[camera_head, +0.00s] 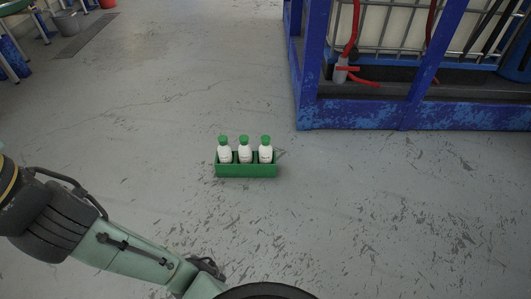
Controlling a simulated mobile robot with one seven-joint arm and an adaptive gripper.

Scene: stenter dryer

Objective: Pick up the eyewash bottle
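Three white eyewash bottles with green caps stand upright side by side in a green holder (246,171) on the grey floor, near the middle of the camera_head view. They are the left bottle (225,154), the middle bottle (245,154) and the right bottle (265,154). The front wall of the holder hides their lower parts. My arm reaches in from the left edge to the bottom of the view, on the near side of the holder and apart from it. My gripper's fingers do not show.
A blue metal frame (360,115) with red hoses and wire mesh stands at the upper right, behind the holder. A grey bucket (66,22) and a floor grate (86,37) are at the far upper left. The floor around the holder is clear.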

